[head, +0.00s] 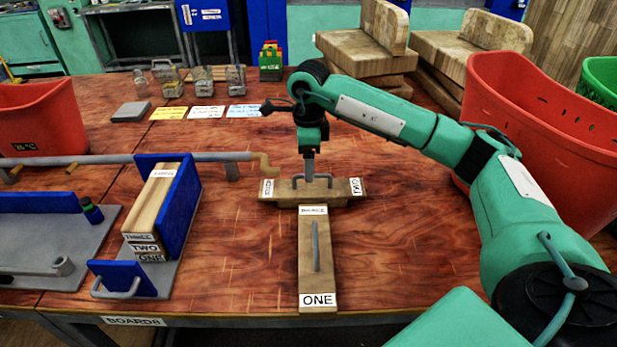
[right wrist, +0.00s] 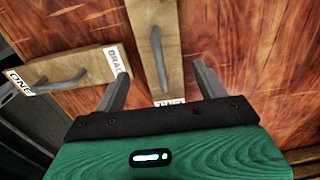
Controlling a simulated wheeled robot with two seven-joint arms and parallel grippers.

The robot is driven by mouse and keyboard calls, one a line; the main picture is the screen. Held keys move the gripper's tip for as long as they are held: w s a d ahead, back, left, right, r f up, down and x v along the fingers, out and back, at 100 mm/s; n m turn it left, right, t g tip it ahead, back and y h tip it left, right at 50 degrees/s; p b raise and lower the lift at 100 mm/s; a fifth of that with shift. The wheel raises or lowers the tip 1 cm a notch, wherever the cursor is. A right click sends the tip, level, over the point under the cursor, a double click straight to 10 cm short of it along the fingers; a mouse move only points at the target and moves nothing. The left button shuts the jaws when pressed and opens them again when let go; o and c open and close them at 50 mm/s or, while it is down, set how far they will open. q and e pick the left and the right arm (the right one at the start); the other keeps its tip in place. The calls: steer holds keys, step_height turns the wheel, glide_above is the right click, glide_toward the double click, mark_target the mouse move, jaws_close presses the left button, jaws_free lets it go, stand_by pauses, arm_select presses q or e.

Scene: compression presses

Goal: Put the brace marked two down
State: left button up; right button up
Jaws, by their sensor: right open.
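The brace marked two (head: 340,194) is a wooden bar lying crosswise on the table, with a grey handle and a TWO label at its right end. It also shows in the right wrist view (right wrist: 170,82). My right gripper (head: 309,178) is just above its handle. In the right wrist view the jaws (right wrist: 163,88) are open, with the handle (right wrist: 158,60) lying between and beyond the fingertips, not gripped. The brace marked one (head: 332,270) lies lengthwise in front of it, with its own handle; it also shows in the right wrist view (right wrist: 92,70). My left gripper is not in view.
At left, a press with blue plates (head: 185,210) holds stacked boards labelled THREE, TWO and ONE. Red bins stand at left (head: 40,120) and right (head: 540,120). Jars (head: 203,82) and cards (head: 207,113) are behind. The table right of the braces is clear.

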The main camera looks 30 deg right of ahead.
step_height(320, 180, up, 2)
steer(key=shift+r, duration=0.45)
